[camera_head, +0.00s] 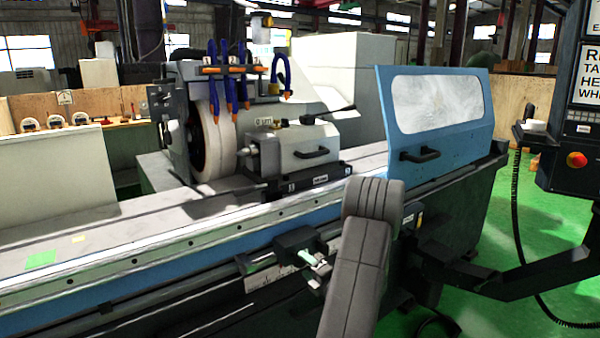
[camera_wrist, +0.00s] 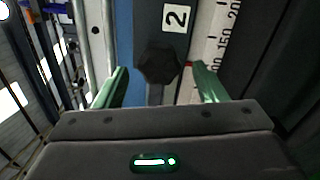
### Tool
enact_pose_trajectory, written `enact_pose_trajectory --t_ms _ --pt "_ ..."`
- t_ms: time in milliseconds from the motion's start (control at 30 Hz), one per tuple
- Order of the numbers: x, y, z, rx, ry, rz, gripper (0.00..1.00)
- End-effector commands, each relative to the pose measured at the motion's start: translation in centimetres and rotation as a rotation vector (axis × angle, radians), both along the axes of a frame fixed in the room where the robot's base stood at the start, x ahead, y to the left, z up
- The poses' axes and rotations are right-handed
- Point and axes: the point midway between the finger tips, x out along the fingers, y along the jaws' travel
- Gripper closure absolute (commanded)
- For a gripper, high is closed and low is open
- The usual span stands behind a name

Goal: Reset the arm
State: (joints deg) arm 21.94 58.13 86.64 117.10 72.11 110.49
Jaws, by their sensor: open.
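My gripper (camera_wrist: 161,88) shows in the wrist view with its two green fingers apart and nothing held between them. Past the fingertips, a black knob (camera_wrist: 160,64) sits on the front of the machine, between the fingers in the picture; how far off it is I cannot tell. In the head view my grey arm rises in front of the machine's front, and a small part of the gripper (camera_head: 312,258) shows near the front rail. The cylindrical grinder (camera_head: 130,262) stretches across the head view, with its grinding wheel (camera_head: 218,140) behind the bed.
A blue door (camera_head: 440,150) with a window and black handle (camera_head: 420,155) stands at the right of the bed. A control panel (camera_head: 575,120) with a red button hangs at far right. A number plate (camera_wrist: 174,18) and a scale (camera_wrist: 215,45) lie by the knob. Green floor (camera_head: 500,230) is open at right.

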Motion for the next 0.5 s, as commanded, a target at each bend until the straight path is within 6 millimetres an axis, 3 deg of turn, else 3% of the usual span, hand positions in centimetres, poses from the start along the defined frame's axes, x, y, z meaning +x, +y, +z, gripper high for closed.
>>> enact_pose_trajectory --t_ms 500 --pt "-8.0 -5.9 -0.1 0.002 0.001 -0.005 0.35"
